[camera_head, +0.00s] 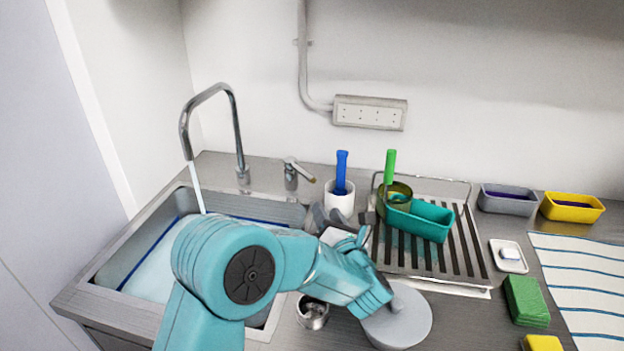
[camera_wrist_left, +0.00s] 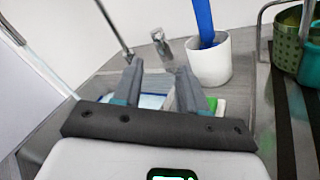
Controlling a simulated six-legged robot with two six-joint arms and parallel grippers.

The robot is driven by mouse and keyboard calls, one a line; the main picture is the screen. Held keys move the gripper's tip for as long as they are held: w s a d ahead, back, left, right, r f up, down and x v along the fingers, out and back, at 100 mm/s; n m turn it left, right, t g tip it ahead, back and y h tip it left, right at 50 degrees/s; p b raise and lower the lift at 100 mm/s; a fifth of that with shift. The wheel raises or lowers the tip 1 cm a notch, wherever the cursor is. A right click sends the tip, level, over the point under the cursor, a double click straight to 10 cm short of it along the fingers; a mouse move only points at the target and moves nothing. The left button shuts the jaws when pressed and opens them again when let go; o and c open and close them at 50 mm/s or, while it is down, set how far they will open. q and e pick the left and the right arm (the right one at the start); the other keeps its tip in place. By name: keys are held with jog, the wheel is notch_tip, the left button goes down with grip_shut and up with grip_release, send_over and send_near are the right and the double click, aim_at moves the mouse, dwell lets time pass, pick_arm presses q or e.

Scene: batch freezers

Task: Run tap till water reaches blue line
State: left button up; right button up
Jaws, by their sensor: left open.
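Pale water (camera_head: 150,278) fills much of the basin (camera_head: 265,210). The blue line (camera_head: 150,250) runs along the basin wall at or just above the water surface; I cannot tell the exact gap. The tap lever (camera_head: 291,174) stands right of the spout; it also shows in the left wrist view (camera_wrist_left: 163,46). My left gripper (camera_head: 325,216) is open and empty, pointing toward the lever, apart from it. Its fingers (camera_wrist_left: 158,86) show in the wrist view.
A white cup (camera_head: 341,203) with a blue-handled tool stands right of the lever. A metal cup (camera_head: 313,313) and a grey round thing (camera_head: 405,318) are near my arm.

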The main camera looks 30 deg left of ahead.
aim_at(308, 175)
pick_arm(q)
jog(key=p+x, duration=0.4)
jog(key=x, duration=1.1)
jog(key=shift+w+a+r, duration=0.1)
jog(key=shift+w+a, duration=0.05)
jog(key=shift+a, duration=0.2)
grip_shut()
